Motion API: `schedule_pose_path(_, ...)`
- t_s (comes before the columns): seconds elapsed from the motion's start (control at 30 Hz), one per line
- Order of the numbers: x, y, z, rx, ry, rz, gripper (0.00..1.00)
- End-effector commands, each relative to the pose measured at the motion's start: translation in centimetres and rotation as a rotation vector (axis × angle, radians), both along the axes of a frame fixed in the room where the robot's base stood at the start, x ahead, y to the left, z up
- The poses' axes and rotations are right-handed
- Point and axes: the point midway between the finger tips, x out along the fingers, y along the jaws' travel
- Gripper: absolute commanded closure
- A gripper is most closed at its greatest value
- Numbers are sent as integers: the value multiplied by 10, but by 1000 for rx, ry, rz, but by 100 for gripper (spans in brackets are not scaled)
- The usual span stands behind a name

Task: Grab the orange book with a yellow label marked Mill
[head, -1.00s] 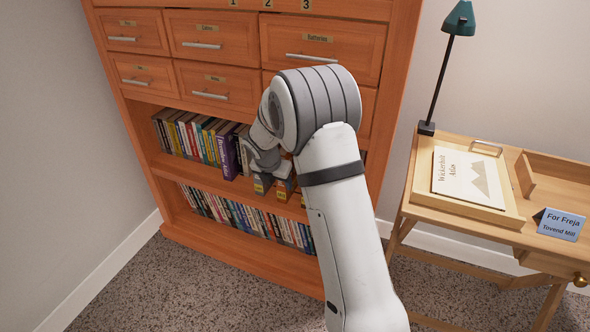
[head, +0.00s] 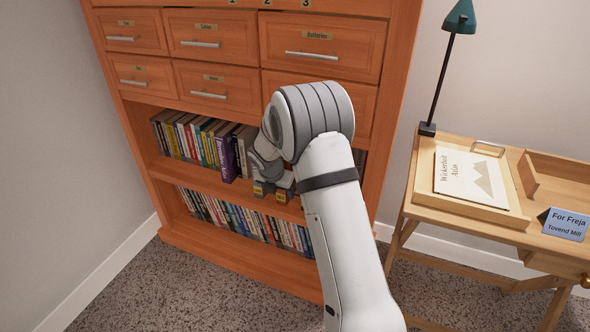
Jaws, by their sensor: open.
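My gripper (head: 270,184) is at the right part of the upper bookshelf, at the shelf's front edge. It is open, but its fingers are small and partly hidden by my wrist. Small yellow labels (head: 281,197) show right at the gripper, low near the shelf edge. Their lettering is too small to read, and I cannot tell what they are fixed to. I cannot make out an orange book marked Mill. My arm hides the right end of this shelf.
The wooden bookcase (head: 133,143) has labelled drawers above and a lower row of books (head: 245,218). A purple book (head: 226,155) juts out left of my gripper. At right stands a desk (head: 480,227) with a lamp (head: 459,18), an atlas (head: 467,176) and a blue card (head: 563,224).

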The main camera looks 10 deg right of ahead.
Motion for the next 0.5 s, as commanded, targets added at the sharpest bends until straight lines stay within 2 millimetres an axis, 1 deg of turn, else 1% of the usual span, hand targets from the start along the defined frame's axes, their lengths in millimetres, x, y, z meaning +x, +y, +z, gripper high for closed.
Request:
schedule_pose_path(0.47,0,1,-3,0,0,1,43)
schedule_pose_path(0.5,0,1,-3,0,0,1,45)
